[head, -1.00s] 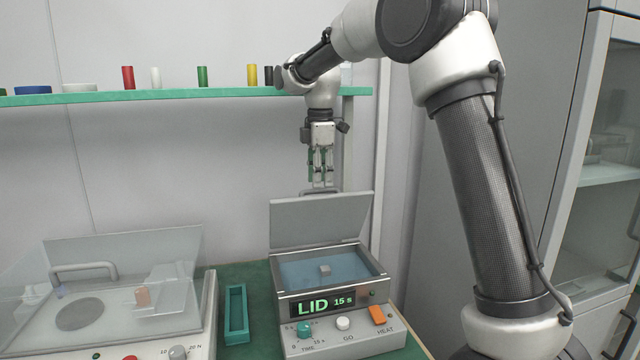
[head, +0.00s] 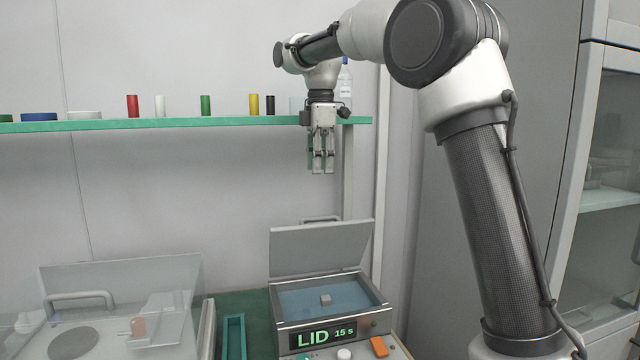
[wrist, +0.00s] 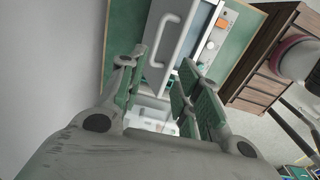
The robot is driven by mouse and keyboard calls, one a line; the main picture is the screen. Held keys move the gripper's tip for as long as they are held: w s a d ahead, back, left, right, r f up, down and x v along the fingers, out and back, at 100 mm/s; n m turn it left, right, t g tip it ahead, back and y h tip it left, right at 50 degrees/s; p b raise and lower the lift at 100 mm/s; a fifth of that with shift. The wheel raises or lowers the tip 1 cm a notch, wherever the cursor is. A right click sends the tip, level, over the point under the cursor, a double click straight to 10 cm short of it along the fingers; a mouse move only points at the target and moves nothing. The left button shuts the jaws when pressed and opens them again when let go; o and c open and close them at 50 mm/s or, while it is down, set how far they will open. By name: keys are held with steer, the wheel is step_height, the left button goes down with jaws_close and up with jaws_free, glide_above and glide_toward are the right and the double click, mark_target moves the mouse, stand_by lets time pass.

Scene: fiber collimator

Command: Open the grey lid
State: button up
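The grey lid (head: 320,250) stands raised at the back of the heater box (head: 335,322), leaning slightly back.
A green shelf (head: 200,124) with coloured cylinders runs along the wall beside my gripper. A clear-covered device (head: 120,290) stands at the left, with a green tray (head: 234,337) between it and the box. A glass cabinet (head: 610,180) is at the right.

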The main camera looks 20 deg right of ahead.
steer(key=f+t, duration=0.1)
steer(key=f, duration=0.3)
steer(key=f+t, duration=0.1)
steer(key=f, duration=0.8)
steer(key=shift+w+t, duration=0.4)
jaws_close()
